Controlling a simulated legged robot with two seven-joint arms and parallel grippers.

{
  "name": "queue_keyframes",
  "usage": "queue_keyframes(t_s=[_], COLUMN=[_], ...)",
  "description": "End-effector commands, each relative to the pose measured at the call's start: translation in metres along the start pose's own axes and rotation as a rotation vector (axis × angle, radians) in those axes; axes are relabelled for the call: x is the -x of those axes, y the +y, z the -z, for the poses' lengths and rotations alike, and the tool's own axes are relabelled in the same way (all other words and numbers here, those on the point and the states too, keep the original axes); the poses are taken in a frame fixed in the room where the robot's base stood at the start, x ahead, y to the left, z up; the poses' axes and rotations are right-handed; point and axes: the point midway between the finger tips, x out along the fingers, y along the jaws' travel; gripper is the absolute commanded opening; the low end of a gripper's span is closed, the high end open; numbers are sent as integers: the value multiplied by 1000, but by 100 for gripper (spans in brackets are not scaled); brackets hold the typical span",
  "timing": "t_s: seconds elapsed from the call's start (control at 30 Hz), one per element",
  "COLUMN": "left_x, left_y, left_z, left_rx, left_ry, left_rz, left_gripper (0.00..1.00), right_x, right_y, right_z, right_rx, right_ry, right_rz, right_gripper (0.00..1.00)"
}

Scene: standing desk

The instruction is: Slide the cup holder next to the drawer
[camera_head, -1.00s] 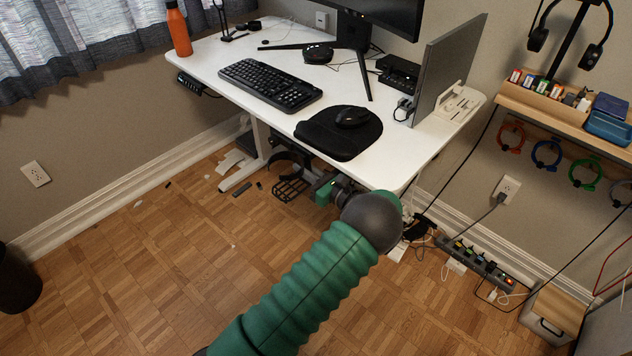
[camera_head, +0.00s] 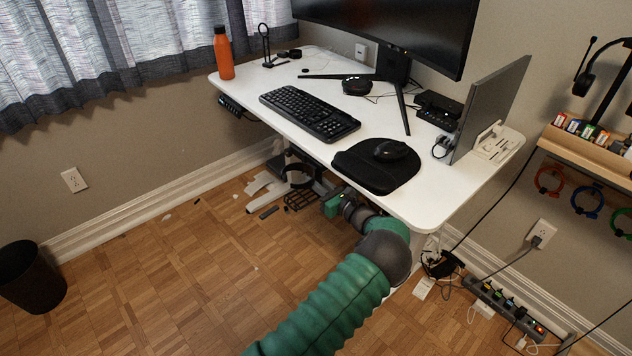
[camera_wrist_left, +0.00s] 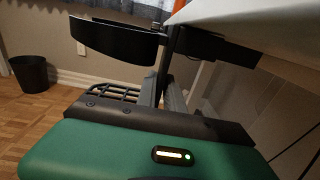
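The black cup holder (camera_head: 300,200) hangs under the front edge of the white desk (camera_head: 400,205) in the head view, a ring above an open grid base. My left gripper (camera_head: 331,206) is just right of it, below the desk's edge. In the left wrist view the cup holder's curved black band (camera_wrist_left: 115,38) and grid show beyond my green gripper body. No drawer can be clearly made out under the desk. My right gripper is not in view.
A black control box (camera_head: 232,106) sits under the desk's left edge. A keyboard (camera_head: 308,112), a mouse pad (camera_head: 350,170) and an orange bottle (camera_head: 223,55) are on top. A bin (camera_head: 32,280) stands at the left wall. Floor in front is mostly clear.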

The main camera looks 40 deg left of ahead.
Motion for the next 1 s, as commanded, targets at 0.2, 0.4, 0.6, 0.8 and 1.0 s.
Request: queue_keyframes(t_s=[0.2,0.4,0.6,0.8,1.0], left_x=[-1,0,32,91,143], left_y=[1,1,0,0,0], left_z=[-1,-2,-5,-5,-2], left_rx=[1,1,0,-2,-1], left_ry=[-2,-3,-3,-3,-2], left_rz=[-2,-2,1,2,1], left_gripper=[27,27,27,27,27], right_x=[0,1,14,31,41], right_y=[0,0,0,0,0], right_z=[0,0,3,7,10], right_rx=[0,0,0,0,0], right_ry=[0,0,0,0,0], right_rz=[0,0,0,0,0], right_gripper=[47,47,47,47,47])
